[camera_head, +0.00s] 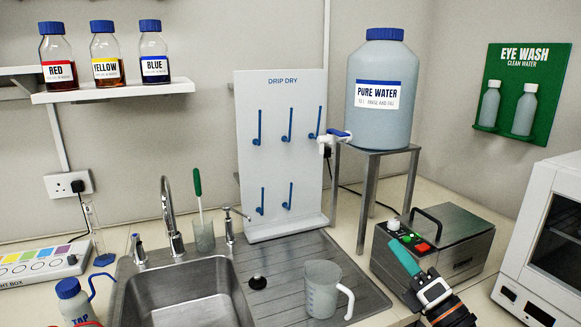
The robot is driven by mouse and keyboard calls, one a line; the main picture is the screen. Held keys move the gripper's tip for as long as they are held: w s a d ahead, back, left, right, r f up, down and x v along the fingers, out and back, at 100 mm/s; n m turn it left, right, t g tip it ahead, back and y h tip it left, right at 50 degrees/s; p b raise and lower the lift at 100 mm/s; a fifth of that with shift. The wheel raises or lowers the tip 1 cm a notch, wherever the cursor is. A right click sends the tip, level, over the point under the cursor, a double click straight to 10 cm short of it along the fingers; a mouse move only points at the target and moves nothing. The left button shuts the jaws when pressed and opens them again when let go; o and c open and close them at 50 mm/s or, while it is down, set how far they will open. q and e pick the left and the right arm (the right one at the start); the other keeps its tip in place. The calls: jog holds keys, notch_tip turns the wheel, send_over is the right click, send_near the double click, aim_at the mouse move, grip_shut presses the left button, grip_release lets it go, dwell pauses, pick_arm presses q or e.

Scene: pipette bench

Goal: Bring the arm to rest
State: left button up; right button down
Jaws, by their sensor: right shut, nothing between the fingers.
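My right gripper (404,257) is at the lower right, in front of the grey metal box with a black handle. Its teal fingers are shut with nothing between them and point up and to the left. Its wrist runs down to the bottom edge of the picture. The gripper covers part of the box's front; whether it touches the box I cannot tell. My left gripper is not in view.
A jug (322,290) stands on the ridged drainboard left of the gripper. The sink (190,290) is further left. The metal box (455,240), the PURE WATER tank (382,90) on its stand and a white cabinet (545,240) surround the gripper.

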jog(key=s+d+f+m+g+h, duration=0.35)
jog(key=s+f+m+h, duration=0.3)
jog(key=f+m, duration=0.45)
jog(key=s+d+f+m+g+h, duration=0.2)
jog(key=s+f+m+g+h, duration=0.4)
jog(key=f+m, duration=0.5)
jog(key=s+a+f+m+g+y, duration=0.1)
jog(key=s+a+f+m+g, duration=0.15)
jog(key=s, duration=0.35)
jog(key=s+a+f+m+g, duration=0.1)
jog(key=s+f+m+g, duration=0.1)
jog(key=s+f, duration=0.3)
jog(key=s+a+f+m+g+y, duration=0.1)
jog(key=s+a+f+m+g, duration=0.15)
jog(key=s, duration=0.45)
notch_tip(320, 180, down, 24)
jog(key=s+g, duration=0.1)
jog(key=g, duration=0.1)
jog(key=s+d+f, duration=0.1)
jog(key=s+f, duration=0.7)
jog(key=s+d+f, duration=0.2)
jog(key=s+f, duration=0.7)
jog(key=shift+d+g, duration=0.3)
jog(key=shift+g, duration=0.05)
